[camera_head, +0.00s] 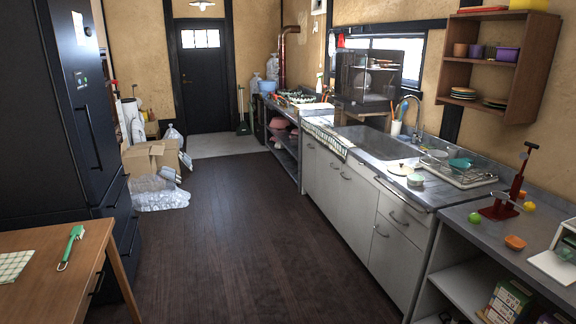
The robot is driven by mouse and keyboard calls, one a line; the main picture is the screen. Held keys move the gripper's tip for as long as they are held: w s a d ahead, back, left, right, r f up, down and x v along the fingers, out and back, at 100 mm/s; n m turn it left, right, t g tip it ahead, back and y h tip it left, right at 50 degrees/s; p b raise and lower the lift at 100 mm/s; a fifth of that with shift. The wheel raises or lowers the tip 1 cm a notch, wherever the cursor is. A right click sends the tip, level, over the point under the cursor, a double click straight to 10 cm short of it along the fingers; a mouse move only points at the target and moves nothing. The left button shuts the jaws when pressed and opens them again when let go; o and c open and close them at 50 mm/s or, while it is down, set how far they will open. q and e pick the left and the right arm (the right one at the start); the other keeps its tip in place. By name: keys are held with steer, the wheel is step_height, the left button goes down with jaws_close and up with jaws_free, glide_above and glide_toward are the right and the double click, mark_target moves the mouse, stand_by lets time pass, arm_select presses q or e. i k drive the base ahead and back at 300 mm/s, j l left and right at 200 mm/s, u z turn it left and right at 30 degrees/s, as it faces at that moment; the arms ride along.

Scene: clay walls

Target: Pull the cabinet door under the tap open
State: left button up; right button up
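A metal tap (416,112) rises behind the sink (385,143) in the counter on the right. Below the counter runs a pale grey cabinet front. A wide door (352,205) below the sink is closed, with a small bar handle (346,176) near its top left. A narrower closed door (322,175) stands left of it. To the right are a closed drawer (403,218) and a closed lower door (392,258) with its own handle. Neither of my grippers is in view, so nothing is seen touching the cabinet.
The dark wood floor (225,225) in front of the cabinet is clear. A wooden table (75,285) is at the lower left beside a dark fridge (75,120). Cardboard boxes (150,158) and plastic wrap (160,197) lie farther back left. An open shelf unit (455,290) stands right.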

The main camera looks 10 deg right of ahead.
mark_target(359, 199)
steer(key=i+z, duration=0.15)
steer(key=i, duration=2)
